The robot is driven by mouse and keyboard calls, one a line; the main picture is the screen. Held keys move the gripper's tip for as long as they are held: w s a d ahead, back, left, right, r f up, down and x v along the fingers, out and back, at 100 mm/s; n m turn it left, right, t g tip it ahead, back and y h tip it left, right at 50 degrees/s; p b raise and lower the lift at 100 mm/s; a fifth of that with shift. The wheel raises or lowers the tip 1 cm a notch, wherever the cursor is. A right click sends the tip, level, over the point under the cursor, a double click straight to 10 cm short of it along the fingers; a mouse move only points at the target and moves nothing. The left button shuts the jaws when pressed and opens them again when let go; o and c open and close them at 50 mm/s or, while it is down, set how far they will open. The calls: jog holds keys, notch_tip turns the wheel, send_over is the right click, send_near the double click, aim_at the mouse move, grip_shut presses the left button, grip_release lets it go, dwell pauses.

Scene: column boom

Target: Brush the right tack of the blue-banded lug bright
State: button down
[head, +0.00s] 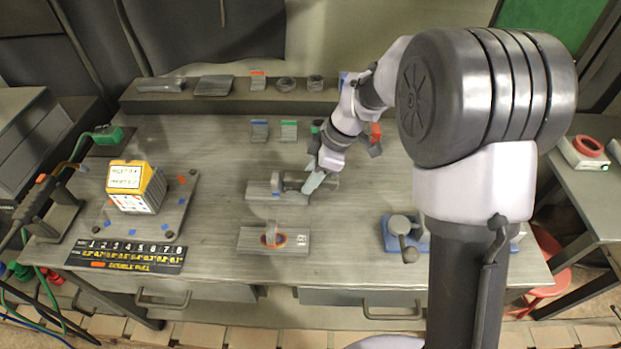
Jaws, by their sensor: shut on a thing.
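A small grey piece with a blue band (259,131) stands at the back middle of the table, left of a similar green-banded piece (288,131). A grey plate (262,198) with an upright lug (277,184) lies at mid-table. I see no clear band on that lug, and its tacks are too small to make out. My gripper (316,176) is at the right end of this plate, jaws shut on a pale, slim tool (313,183). The tool's tip is low near the plate; whether it touches cannot be told. The arm hides part of this area.
A nearer plate (254,240) bears an upright tab and a reddish ring mark. A yellow-topped meter (130,177) stands left behind a numbered black strip (126,257). A blue-based fixture (390,238) is at the right. A rear shelf (220,102) holds several parts.

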jog(key=shift+s+b, duration=0.7)
jog(key=shift+s, duration=0.5)
jog(key=shift+w+f+p, duration=0.1)
jog(key=shift+w+p, duration=0.3)
jog(key=shift+w, duration=0.8)
jog(key=shift+s+f+b, duration=0.1)
jog(key=shift+s+b, duration=0.25)
jog(key=shift+s, duration=0.1)
jog(key=shift+s+b, duration=0.35)
jog(key=shift+s, duration=0.45)
jog(key=shift+w+p, duration=0.5)
jog(key=shift+w, duration=0.75)
jog(key=shift+s+b, duration=0.4)
jog(key=shift+b, duration=0.05)
jog(key=shift+s, duration=0.25)
